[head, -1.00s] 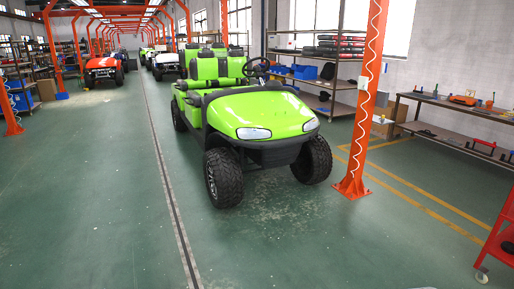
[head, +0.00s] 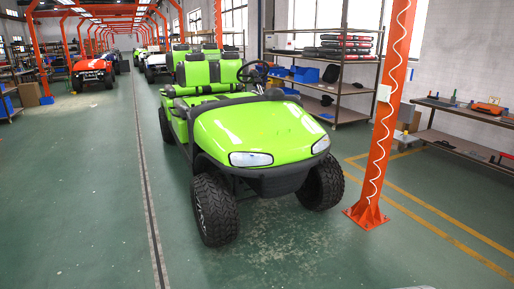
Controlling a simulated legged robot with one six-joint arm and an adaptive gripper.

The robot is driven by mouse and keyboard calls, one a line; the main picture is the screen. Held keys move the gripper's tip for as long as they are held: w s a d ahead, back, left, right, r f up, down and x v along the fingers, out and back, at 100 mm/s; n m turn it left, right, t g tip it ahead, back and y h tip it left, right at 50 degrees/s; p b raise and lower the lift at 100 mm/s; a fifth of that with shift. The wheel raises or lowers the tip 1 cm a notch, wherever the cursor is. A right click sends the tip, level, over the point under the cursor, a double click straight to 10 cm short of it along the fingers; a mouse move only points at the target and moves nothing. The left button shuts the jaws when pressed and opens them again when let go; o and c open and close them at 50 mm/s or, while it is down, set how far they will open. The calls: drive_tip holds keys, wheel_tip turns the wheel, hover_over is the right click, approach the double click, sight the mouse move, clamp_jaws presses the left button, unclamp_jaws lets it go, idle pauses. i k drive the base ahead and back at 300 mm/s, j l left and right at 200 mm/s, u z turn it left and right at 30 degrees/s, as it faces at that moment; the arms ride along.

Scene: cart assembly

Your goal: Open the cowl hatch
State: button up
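A bright green cart (head: 225,125) stands ahead of me near the middle of the head view, its front turned towards me. Its cowl hatch (head: 258,122) is the smooth green front hood above two headlights and a black bumper. The hatch looks shut, flush with the body. The green seats and black steering wheel show behind it. My gripper is not in view.
An orange post (head: 384,120) with a white coiled cable stands right of the cart. A shelf rack (head: 340,75) and a workbench (head: 465,140) line the right wall. More carts (head: 92,72) stand far back on the left. The green floor (head: 75,200) ahead and to the left is clear.

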sight(264, 126)
drive_tip(key=i, duration=1.55)
drive_tip(key=i+z, duration=0.15)
drive_tip(key=i, duration=0.4)
drive_tip(key=i+j+z, duration=0.1)
drive_tip(key=i, duration=0.4)
drive_tip(key=i+j+z, duration=0.15)
drive_tip(key=i, duration=0.35)
drive_tip(key=i+j+z, duration=0.25)
drive_tip(key=i, duration=0.25)
drive_tip(key=i+j+z, duration=0.3)
drive_tip(key=i+j, duration=0.05)
drive_tip(key=i, duration=0.1)
